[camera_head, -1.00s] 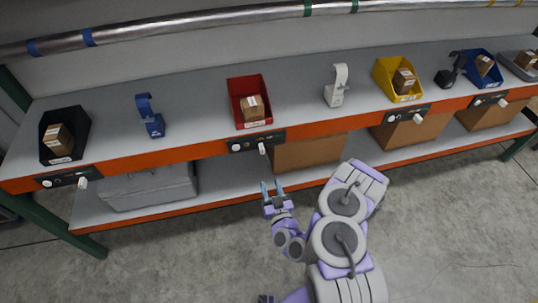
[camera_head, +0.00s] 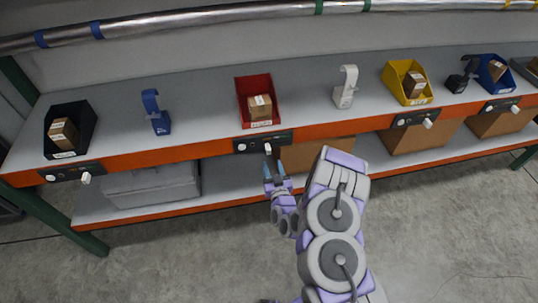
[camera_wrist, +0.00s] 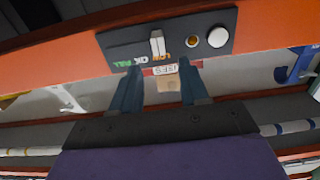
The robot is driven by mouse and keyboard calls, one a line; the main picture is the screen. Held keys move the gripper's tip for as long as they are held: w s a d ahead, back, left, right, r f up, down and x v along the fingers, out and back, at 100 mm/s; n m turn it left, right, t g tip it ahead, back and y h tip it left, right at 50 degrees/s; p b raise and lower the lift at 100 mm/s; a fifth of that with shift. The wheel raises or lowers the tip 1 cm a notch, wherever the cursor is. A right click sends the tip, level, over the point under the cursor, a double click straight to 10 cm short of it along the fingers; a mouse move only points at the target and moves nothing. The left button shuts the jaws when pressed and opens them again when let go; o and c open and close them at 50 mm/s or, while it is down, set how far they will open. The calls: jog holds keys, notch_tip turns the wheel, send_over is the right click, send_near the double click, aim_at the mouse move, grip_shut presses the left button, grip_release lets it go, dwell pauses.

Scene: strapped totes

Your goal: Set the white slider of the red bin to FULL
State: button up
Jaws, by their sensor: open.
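The red bin (camera_head: 246,117) stands at the shelf's front edge with a small cardboard box (camera_head: 261,107) in it. Below it is a dark panel (camera_head: 252,143) with the white slider (camera_head: 268,148). In the wrist view, which is upside down, the slider (camera_wrist: 157,43) stands by an orange label (camera_wrist: 162,56); a green label (camera_wrist: 125,63) lies further left on the same panel (camera_wrist: 180,38). My gripper (camera_head: 275,172) is open and empty just in front of the slider. In the wrist view its fingers (camera_wrist: 157,82) straddle the slider's line, apparently short of it.
A round white knob (camera_wrist: 217,37) and a smaller light (camera_wrist: 194,42) sit beside the slider on the panel. A blue stand (camera_head: 158,122) and a white stand (camera_head: 345,92) flank the red bin. Black (camera_head: 84,148) and yellow (camera_head: 391,80) bins stand further out.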

aim_at(269, 152)
jog(key=b+x, duration=0.2)
jog(key=x, duration=0.5)
jog(key=shift+w, duration=0.25)
jog(key=shift+f, duration=0.1)
grip_shut()
dwell(0.4)
